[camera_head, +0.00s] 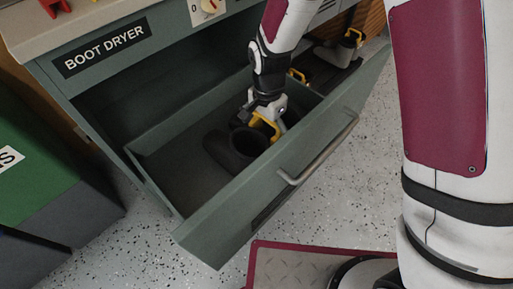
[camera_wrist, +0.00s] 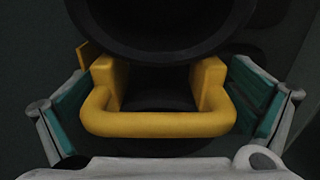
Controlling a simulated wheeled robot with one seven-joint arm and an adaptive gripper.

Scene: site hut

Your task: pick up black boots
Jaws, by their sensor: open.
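The black boots (camera_head: 227,154) stand in the open drawer of the boot dryer, with a yellow carrying handle (camera_head: 264,124) at their top. My gripper (camera_head: 268,108) reaches down into the drawer right at this handle. In the wrist view the yellow handle (camera_wrist: 158,124) lies between my gripper's two teal-padded fingers (camera_wrist: 160,108), one on each side, with small gaps visible. The fingers are open. A dark round boot opening (camera_wrist: 160,25) fills the top of the wrist view. The boots' lower parts are mostly in shadow.
The green-grey drawer (camera_head: 215,236) is pulled out, its front wall and handle bar (camera_head: 318,155) near my arm. A green bin (camera_head: 40,165) stands left.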

